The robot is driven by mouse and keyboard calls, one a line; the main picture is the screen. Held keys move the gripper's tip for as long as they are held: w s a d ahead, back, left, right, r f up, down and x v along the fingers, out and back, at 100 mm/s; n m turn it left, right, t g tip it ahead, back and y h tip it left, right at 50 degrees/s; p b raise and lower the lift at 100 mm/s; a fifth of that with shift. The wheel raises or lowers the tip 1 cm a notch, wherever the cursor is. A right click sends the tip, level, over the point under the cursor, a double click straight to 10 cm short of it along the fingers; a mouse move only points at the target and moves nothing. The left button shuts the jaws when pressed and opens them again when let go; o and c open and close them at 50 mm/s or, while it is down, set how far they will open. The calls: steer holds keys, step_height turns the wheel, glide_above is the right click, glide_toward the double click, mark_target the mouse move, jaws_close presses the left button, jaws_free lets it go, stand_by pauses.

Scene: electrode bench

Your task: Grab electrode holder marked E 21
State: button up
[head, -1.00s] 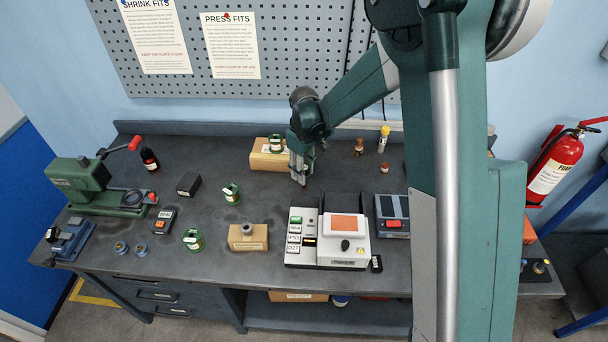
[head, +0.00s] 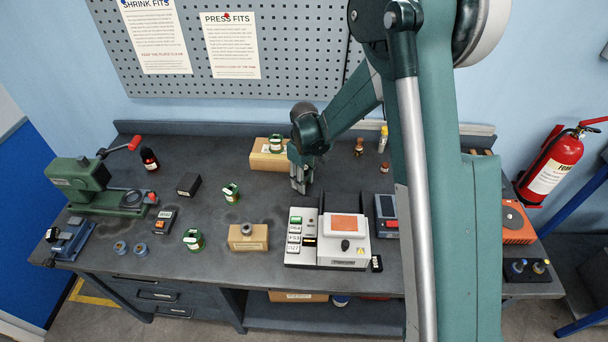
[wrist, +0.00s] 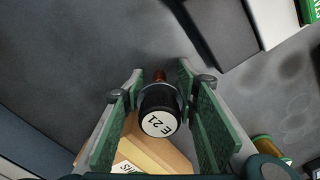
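The electrode holder marked E 21 (wrist: 159,118) shows in the wrist view as a dark round body with a white end label and a copper-coloured tip. It sits between the two green-padded fingers of my gripper (wrist: 160,88). The fingers lie on either side of it, with what look like narrow gaps; firm contact is not visible. In the head view my gripper (head: 299,182) points down at the bench behind the white machine, and the holder cannot be made out there.
A cardboard box (head: 267,160) with a green-topped item on it stands just left of my gripper. The white machine (head: 341,254) is in front. Small brown-and-white items (head: 384,167) stand to the right. A green holder (head: 231,192) stands left on the grey bench (head: 330,190).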

stand_by(0.3)
steer(key=c, duration=0.7)
steer(key=shift+r, duration=0.1)
steer(key=shift+c, duration=0.7)
steer(key=shift+r, duration=0.15)
steer(key=shift+c, duration=0.5)
steer(key=shift+r, duration=4.8)
